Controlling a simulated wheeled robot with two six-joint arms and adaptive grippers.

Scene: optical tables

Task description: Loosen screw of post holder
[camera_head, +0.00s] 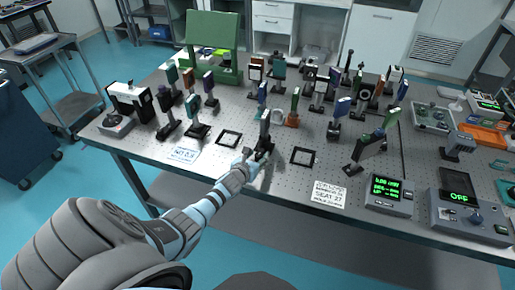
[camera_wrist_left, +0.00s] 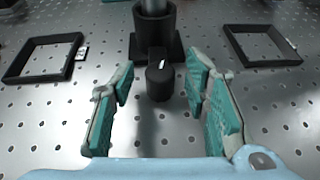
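The post holder (camera_wrist_left: 155,30) is a black cylinder on a black base, standing upright on the perforated table. In the head view it stands just beyond my left gripper (camera_head: 243,163). Its screw (camera_wrist_left: 160,78) is a dark knob with a small white mark, facing the left wrist camera. My left gripper also shows in the left wrist view (camera_wrist_left: 162,105), with its two teal-padded fingers open. The knob lies between and slightly beyond the fingertips, with gaps on both sides. My right gripper is not in view.
Black square frames lie flat left (camera_wrist_left: 44,58) and right (camera_wrist_left: 262,45) of the holder. Several post-mounted optics crowd the table behind. The table's front edge is bare near my arm.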

